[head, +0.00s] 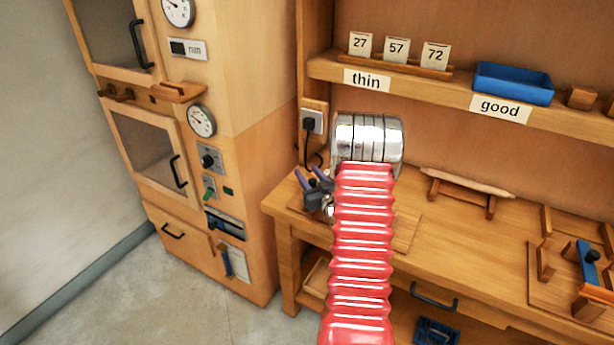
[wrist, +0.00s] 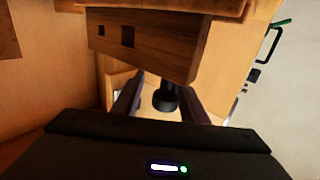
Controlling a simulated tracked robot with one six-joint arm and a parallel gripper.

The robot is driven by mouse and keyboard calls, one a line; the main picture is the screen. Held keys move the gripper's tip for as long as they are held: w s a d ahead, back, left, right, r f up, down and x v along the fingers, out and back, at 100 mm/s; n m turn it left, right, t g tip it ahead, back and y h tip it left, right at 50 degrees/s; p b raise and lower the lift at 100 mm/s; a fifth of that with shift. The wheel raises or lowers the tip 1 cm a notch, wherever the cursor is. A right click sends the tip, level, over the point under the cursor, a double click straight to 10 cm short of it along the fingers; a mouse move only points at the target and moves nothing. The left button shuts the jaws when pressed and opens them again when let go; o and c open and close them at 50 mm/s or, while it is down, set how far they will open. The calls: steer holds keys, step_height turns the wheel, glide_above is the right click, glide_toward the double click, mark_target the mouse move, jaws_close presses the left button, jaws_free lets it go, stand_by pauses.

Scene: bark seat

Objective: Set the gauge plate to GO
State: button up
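My gripper (head: 316,188) is at the left end of the workbench, partly hidden by my red arm sleeve. In the wrist view its two fingers (wrist: 160,108) are apart, with a black knob (wrist: 166,96) between them. A gap shows on both sides of the knob. The knob sits at the lower edge of a brown wooden block (wrist: 145,45) with two dark square openings. A wooden board (head: 406,232) lies under my arm in the head view. No GO lettering is readable, and I cannot tell for certain which part is the gauge plate.
A blue piece with a black knob (head: 588,262) sits in a wooden fixture at the right. A wooden stand (head: 462,192) holds a pale rod. The shelf above bears number cards (head: 397,50) and a blue tray (head: 513,83). A wooden oven cabinet (head: 240,170) stands left.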

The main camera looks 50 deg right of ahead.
steer(key=shift+s+a, duration=0.1)
steer(key=shift+s, duration=0.05)
steer(key=v, duration=1.3)
steer(key=shift+s, duration=0.25)
steer(key=shift+f, duration=0.15)
steer(key=w+a+r+n+g+y, duration=0.1)
steer(key=w+a+r+n+g, duration=0.15)
steer(key=w+a+r, duration=0.4)
steer(key=w+a+r+g, duration=0.1)
steer(key=a+r+g, duration=0.4)
steer(key=a, duration=0.6)
steer(key=s+a+r+n+g+y, duration=0.1)
steer(key=s+a+r+y, duration=0.1)
steer(key=s+a, duration=0.7)
steer(key=s+a+r+n+g+y, duration=0.1)
steer(key=s+a+r+g+y, duration=0.1)
steer(key=s+a, duration=0.8)
steer(key=a+r+y, duration=0.1)
steer(key=a, duration=0.5)
steer(key=shift+s+a+r+y, duration=0.3)
steer(key=shift+s+a+y, duration=0.05)
steer(key=shift+y, duration=0.05)
